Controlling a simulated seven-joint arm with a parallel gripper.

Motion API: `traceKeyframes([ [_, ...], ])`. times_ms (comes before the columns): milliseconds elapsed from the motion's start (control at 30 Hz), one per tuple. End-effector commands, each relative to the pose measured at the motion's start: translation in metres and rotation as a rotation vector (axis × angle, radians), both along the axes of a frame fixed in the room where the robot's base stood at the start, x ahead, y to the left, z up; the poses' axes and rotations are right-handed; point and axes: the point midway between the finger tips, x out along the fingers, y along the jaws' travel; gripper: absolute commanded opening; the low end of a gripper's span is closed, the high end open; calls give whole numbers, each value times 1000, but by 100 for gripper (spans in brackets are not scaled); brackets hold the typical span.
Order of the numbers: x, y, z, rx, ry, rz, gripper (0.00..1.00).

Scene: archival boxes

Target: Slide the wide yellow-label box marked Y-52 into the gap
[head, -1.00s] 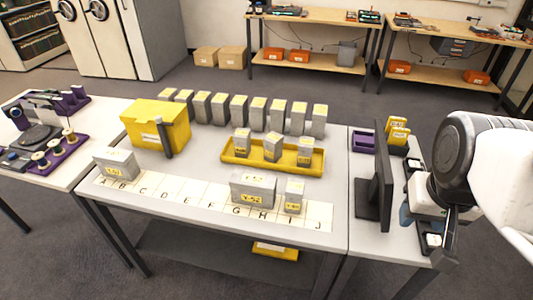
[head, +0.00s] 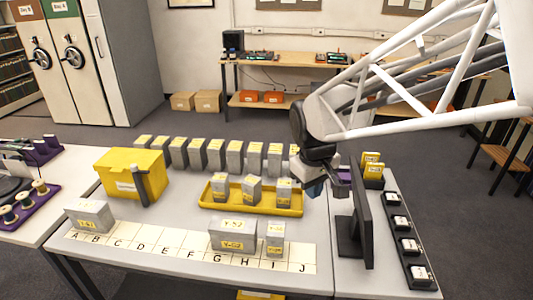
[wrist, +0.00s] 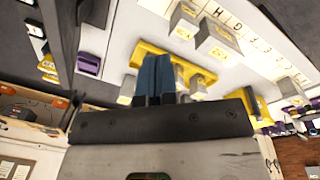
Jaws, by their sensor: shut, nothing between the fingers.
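The wide grey box with a yellow label, reading roughly Y-52 (head: 233,235), stands upright over G and H on the lettered strip (head: 165,241). A narrow yellow-label box (head: 275,239) stands close to its right, near I. Another wide box (head: 88,216) stands at A and B; the strip between it and the Y-52 box is bare. My gripper (head: 316,187) is above the table, right of the yellow tray, well apart from the Y-52 box. In the wrist view its blue fingers (wrist: 155,78) are together and empty.
The yellow tray (head: 217,205) holds three narrow boxes behind the strip. A row of several grey boxes (head: 208,155) stands farther back. A yellow bin (head: 130,172) is at left, and a black monitor (head: 360,215) stands at right near my gripper.

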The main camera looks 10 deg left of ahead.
Motion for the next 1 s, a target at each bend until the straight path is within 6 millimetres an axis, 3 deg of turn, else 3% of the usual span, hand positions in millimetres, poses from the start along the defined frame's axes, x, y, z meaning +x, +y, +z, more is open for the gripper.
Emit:
traceKeyframes([
  [200,35,57,-24,-33,37,166,0],
  [500,70,142,-64,-74,80,389,0],
  [767,86,220,-110,-112,118,585,0],
  [1000,89,292,-158,-145,154,760,0],
])
